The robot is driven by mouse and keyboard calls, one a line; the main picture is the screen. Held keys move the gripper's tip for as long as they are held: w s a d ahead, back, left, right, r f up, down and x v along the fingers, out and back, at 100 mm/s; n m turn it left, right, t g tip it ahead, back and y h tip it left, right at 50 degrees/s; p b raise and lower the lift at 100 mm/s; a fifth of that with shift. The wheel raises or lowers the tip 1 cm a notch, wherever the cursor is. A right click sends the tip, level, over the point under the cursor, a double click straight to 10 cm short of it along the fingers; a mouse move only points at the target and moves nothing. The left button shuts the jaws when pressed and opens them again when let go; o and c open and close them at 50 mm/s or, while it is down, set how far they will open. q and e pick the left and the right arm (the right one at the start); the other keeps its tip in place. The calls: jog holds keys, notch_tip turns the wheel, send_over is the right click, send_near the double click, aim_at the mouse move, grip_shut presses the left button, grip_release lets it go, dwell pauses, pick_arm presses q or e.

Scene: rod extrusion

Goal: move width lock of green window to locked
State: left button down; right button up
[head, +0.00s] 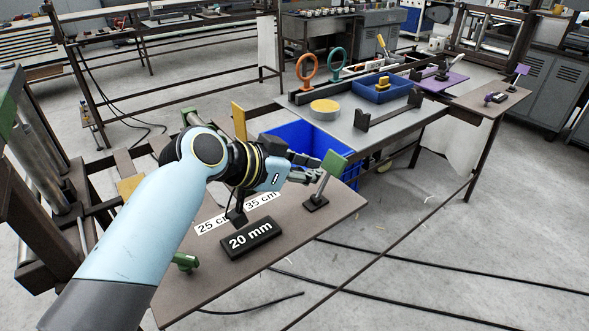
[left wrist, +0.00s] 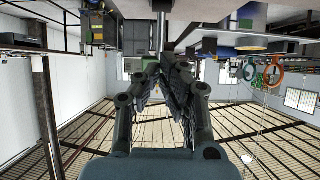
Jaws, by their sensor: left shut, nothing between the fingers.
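A green square plate (head: 334,163) stands tilted on a thin post with a dark foot (head: 316,203), near the right end of the brown table. I cannot tell for sure whether this is the green window's width lock, or read its position. My left gripper (head: 312,174) is right beside the plate and post, on their left; whether it touches them is unclear. Its fingers show in the left wrist view (left wrist: 167,62), shut with nothing between them. A small green part (head: 186,262) sits at the table's front left edge. My right gripper is not in view.
A black "20 mm" block (head: 250,239) and white "25 cm" and "35 cm" labels (head: 262,200) lie on the table below my arm. A blue bin (head: 285,131) is behind. A grey table with an orange ring (head: 307,70) and a blue tray (head: 382,92) stands farther back.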

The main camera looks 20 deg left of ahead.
pick_arm(q)
notch_tip(320, 180, up, 6)
jog(key=s+a+p, duration=0.2)
jog(key=p, duration=0.3)
jog(key=shift+s+f, duration=0.25)
jog(key=shift+s, duration=0.05)
jog(key=shift+f, duration=0.1)
